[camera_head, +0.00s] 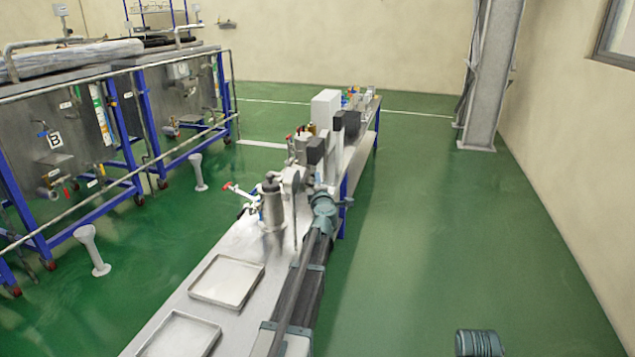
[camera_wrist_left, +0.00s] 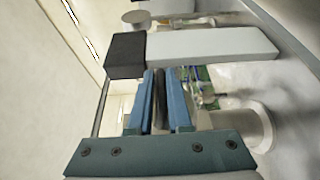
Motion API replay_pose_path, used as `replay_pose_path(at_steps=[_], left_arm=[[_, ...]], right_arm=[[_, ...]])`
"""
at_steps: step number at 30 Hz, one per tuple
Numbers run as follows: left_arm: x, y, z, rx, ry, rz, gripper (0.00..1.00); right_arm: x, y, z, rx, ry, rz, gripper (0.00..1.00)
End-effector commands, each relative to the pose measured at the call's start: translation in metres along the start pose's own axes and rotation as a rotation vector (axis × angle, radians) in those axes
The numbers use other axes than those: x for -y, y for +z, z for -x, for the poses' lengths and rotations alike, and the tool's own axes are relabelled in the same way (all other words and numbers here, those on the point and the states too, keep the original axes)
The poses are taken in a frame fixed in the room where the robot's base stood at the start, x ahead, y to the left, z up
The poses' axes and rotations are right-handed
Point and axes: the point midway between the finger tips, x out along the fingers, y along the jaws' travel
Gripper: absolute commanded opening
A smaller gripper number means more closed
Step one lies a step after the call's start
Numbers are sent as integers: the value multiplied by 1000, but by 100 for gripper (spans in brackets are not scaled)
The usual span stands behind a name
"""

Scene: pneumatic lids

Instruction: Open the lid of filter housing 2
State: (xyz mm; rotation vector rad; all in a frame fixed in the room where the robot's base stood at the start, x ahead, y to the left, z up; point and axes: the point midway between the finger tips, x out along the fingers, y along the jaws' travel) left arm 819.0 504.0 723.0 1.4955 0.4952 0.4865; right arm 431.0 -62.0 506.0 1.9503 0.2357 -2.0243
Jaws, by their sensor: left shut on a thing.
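A metal filter housing with a dark knob on top (camera_head: 271,205) stands upright on the bench beyond the trays. Several more fittings, some with black-ended upright parts (camera_head: 315,150), stand close behind it. I cannot read any number, so I cannot tell which one is housing 2. My left gripper (camera_head: 322,196) is beside these fittings, its fingertips partly hidden in the head view. In the left wrist view its blue fingers (camera_wrist_left: 161,88) are shut on a dark bar (camera_wrist_left: 160,105). A pale bar with a black end block (camera_wrist_left: 126,55) lies just beyond the fingertips.
Two empty shallow trays (camera_head: 227,281) lie on the near part of the steel bench (camera_head: 243,242). A white box (camera_head: 325,108) stands farther back. Blue-framed tanks with a rail (camera_head: 60,170) are at left. A column (camera_head: 487,85) is at right; the green floor between is clear.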

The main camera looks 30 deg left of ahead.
Motion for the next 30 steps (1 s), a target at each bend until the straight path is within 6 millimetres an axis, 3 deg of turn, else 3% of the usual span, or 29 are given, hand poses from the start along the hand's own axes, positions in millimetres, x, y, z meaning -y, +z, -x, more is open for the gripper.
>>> replay_pose_path(at_steps=[24,30], left_arm=[[2,0,3,-1,-2,9,0],[-13,-5,1,-2,-2,8,0]], right_arm=[[0,0,-1,0,0,0,0],[-2,1,13,1,1,-2,0]])
